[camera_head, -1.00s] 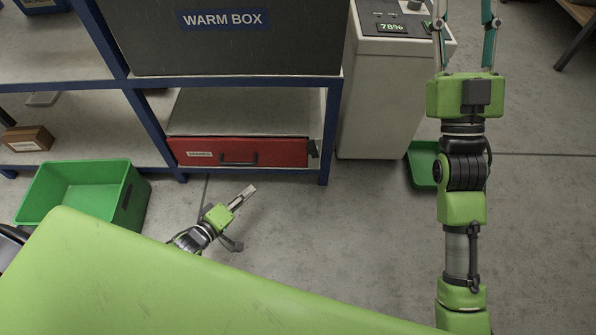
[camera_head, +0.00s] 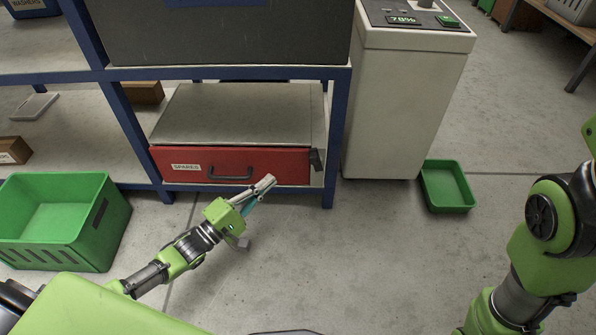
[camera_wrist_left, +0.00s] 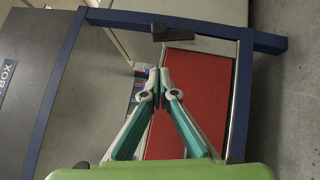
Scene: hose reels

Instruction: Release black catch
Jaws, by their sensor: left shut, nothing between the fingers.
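The black catch (camera_head: 316,159) sits at the right end of the front of a red drawer (camera_head: 268,165) labelled SPARES, on the lower shelf. It also shows in the left wrist view (camera_wrist_left: 172,33), at the top edge of the red front. My left gripper (camera_head: 268,184) is shut and empty, in front of the drawer's lower right part and apart from the catch. The drawer handle (camera_head: 230,173) is left of the gripper. My right arm shows at the right edge, but its gripper is out of view.
A blue shelf post (camera_head: 338,140) stands just right of the catch. A white cabinet (camera_head: 395,110) is beyond it. A green bin (camera_head: 60,250) stands on the floor at left, and a green tray (camera_head: 446,187) at right. The floor before the drawer is clear.

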